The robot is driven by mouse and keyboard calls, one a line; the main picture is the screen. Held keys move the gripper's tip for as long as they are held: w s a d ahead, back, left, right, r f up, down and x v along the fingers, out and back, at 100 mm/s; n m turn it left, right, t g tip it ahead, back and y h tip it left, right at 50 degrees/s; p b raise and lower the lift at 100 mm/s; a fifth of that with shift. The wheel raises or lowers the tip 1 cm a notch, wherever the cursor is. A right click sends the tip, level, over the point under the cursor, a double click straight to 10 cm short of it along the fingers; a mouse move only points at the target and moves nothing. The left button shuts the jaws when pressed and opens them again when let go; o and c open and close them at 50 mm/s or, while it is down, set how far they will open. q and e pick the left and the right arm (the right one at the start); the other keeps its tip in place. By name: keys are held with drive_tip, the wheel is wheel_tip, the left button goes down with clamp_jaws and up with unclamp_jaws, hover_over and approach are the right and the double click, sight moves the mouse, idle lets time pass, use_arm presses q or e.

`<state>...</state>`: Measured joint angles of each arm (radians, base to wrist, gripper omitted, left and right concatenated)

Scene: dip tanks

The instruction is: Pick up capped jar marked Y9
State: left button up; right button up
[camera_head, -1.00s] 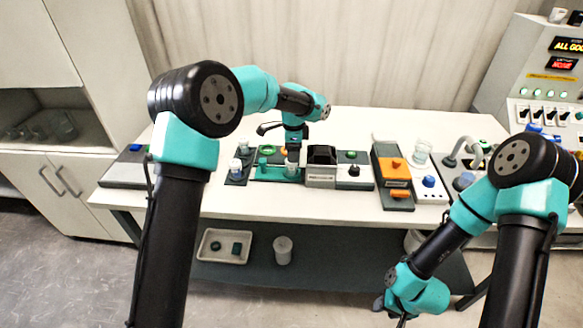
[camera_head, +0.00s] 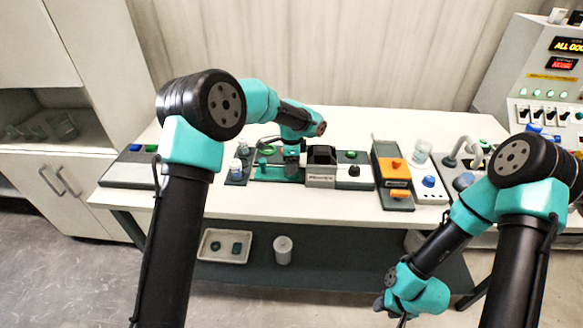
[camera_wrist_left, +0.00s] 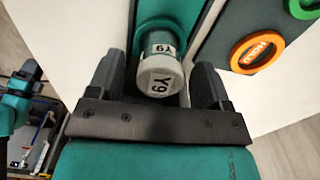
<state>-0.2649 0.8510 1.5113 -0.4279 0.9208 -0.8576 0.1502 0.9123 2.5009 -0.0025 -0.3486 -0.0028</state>
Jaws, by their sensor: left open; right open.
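The capped jar marked Y9 (camera_wrist_left: 160,72) shows in the left wrist view, with a pale grey cap and Y9 labels on cap and side. It stands in a teal holder (camera_wrist_left: 160,12). My left gripper (camera_wrist_left: 157,88) is open, with one dark finger on each side of the jar; I cannot tell whether they touch it. In the head view my left gripper (camera_head: 291,153) is over the teal fixture on the table, and the jar cannot be made out there. My right gripper (camera_head: 402,318) is low at the bottom edge, away from the table, open and only partly visible.
An orange ring (camera_wrist_left: 257,53) and a green ring (camera_wrist_left: 302,6) lie on a dark board beside the jar. Small capped jars (camera_head: 236,166) stand left of the fixture. A black-topped box (camera_head: 321,169) stands close on its right. The front table strip (camera_head: 250,205) is clear.

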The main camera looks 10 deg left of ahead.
use_arm(q)
drive_tip(key=c, duration=1)
drive_tip(key=shift+r, duration=0.15)
drive_tip(key=shift+r, duration=1.4)
drive_tip(key=shift+s+r, duration=0.2)
drive_tip(key=shift+r, duration=0.1)
drive_tip(key=s+d, duration=0.1)
drive_tip(key=s, duration=0.4)
drive_tip(key=s+r, duration=0.1)
drive_tip(key=s, duration=0.4)
drive_tip(key=s+d, duration=0.1)
drive_tip(key=s, duration=0.4)
drive_tip(key=shift+s+d+r, duration=0.15)
drive_tip(key=shift+s+d, duration=0.05)
drive_tip(key=shift+d, duration=0.15)
